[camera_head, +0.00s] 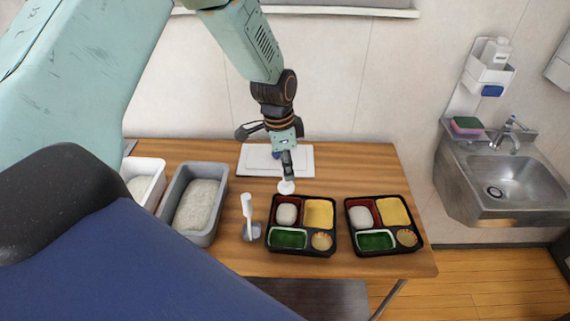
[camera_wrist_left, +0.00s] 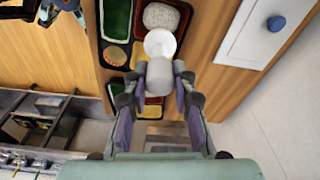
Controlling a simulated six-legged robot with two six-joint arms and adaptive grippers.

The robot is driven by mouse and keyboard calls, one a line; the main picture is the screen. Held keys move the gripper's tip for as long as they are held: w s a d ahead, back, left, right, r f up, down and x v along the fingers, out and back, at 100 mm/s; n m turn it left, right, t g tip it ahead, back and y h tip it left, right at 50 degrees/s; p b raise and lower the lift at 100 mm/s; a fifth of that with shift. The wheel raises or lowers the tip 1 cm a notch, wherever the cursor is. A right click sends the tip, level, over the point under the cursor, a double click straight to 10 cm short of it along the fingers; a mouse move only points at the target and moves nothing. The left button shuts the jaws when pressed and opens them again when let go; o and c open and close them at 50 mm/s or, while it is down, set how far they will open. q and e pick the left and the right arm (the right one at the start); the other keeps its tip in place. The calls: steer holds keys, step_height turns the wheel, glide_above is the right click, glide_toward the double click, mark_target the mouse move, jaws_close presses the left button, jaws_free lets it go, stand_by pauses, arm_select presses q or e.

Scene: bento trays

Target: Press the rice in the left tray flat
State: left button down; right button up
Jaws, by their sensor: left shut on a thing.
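The left tray (camera_head: 303,250) is a black bento tray with a white rice mound (camera_head: 287,214) in its red back-left compartment. The mound looks rounded on top. It also shows in the left wrist view (camera_wrist_left: 160,17). My left gripper (camera_head: 287,165) is shut on a white presser (camera_head: 286,187) with a round disc end. In the left wrist view the disc (camera_wrist_left: 160,43) overlaps the edge of the rice compartment. In the head view the disc is just behind the tray, apparently above the table. My right gripper is not in view.
A similar right tray (camera_head: 384,250) stands beside the left one. Left of them are a grey holder (camera_head: 251,231) with a white-handled tool, a grey rice bin (camera_head: 219,218) and a white bin (camera_head: 157,170). A white board (camera_head: 306,160) lies behind.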

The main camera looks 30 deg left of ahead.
mark_target(289, 185)
arm_select(q)
steer(key=shift+d+f, duration=0.2)
steer(key=shift+d, duration=0.05)
steer(key=shift+w+d+f+b, duration=0.1)
steer(key=shift+w+f+b, duration=0.05)
steer(key=shift+f+b, duration=0.2)
steer(key=f+b, duration=0.2)
steer(key=a+f+b, duration=0.1)
steer(key=f, duration=0.1)
steer(key=shift+w, duration=0.25)
steer(key=shift+s+f, duration=0.15)
steer(key=shift+f, duration=0.05)
steer(key=shift+s+d+b, duration=0.1)
steer(key=shift+d+b, duration=0.1)
steer(key=shift+b, duration=0.2)
steer(key=shift+d, duration=0.15)
steer(key=shift+w+a+f, duration=0.2)
steer(key=shift+a, duration=0.1)
steer(key=shift+s, duration=0.1)
